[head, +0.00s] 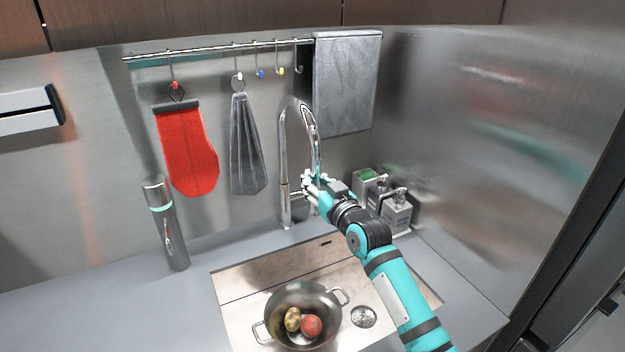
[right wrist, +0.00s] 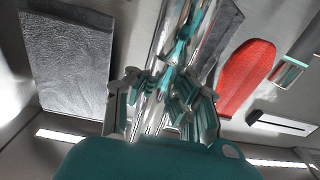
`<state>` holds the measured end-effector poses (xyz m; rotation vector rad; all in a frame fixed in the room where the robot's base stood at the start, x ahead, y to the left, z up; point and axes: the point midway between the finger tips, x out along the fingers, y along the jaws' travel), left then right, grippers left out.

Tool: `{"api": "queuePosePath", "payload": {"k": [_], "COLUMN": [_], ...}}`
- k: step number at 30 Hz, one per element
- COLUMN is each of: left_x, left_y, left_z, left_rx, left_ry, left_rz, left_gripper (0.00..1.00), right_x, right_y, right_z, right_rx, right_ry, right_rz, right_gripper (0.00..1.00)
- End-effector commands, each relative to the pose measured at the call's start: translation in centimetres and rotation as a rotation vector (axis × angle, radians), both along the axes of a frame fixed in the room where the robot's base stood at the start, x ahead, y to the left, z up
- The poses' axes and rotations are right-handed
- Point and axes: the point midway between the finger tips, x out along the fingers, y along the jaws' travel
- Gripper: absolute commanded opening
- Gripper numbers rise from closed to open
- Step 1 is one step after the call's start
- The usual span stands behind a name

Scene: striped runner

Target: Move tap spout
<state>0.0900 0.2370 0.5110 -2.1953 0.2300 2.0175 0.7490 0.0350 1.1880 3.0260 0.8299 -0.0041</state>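The tap spout (head: 303,108) is a tall chrome arch on the counter behind the sink. My right gripper (head: 315,184) is at the downward end of the spout. In the right wrist view, the gripper's teal-padded fingers (right wrist: 158,92) lie on both sides of the shiny spout (right wrist: 162,50), close to it. Reflections on the chrome hide whether the pads touch it. The tap's base (head: 286,205) stands upright left of the gripper. My left gripper is not in view.
A pot (head: 290,338) with a potato and a red fruit or vegetable sits in the sink (head: 240,290). Soap dispensers (head: 397,212) stand right of the gripper. A red mitt (head: 187,150), grey cloth (head: 247,145) and towel (head: 346,80) hang behind. A cylinder (head: 166,225) stands left.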

Motion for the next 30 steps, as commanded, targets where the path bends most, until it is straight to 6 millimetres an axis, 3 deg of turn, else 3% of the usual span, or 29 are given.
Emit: {"api": "queuePosePath", "payload": {"k": [1, 5, 16, 25, 30], "left_x": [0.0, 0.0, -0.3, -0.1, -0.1], "left_y": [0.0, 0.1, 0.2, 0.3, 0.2], "left_z": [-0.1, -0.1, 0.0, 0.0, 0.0], "left_rx": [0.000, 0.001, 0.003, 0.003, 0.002], "left_ry": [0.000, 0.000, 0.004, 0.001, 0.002], "left_rz": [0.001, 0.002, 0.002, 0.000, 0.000], "left_gripper": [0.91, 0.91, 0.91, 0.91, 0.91], "right_x": [-0.1, -0.2, -0.1, -0.2, -1.4], "right_y": [-0.2, -0.1, 0.0, 0.0, -0.8], "right_z": [-1.3, -1.3, -0.8, -0.6, -0.6], "right_rx": [-0.012, -0.011, -0.005, -0.002, -0.003], "right_ry": [0.020, 0.020, 0.013, 0.009, 0.009], "right_rz": [0.000, 0.000, 0.001, 0.002, 0.001], "right_gripper": [0.00, 0.00, 0.48, 0.48, 0.48]}}
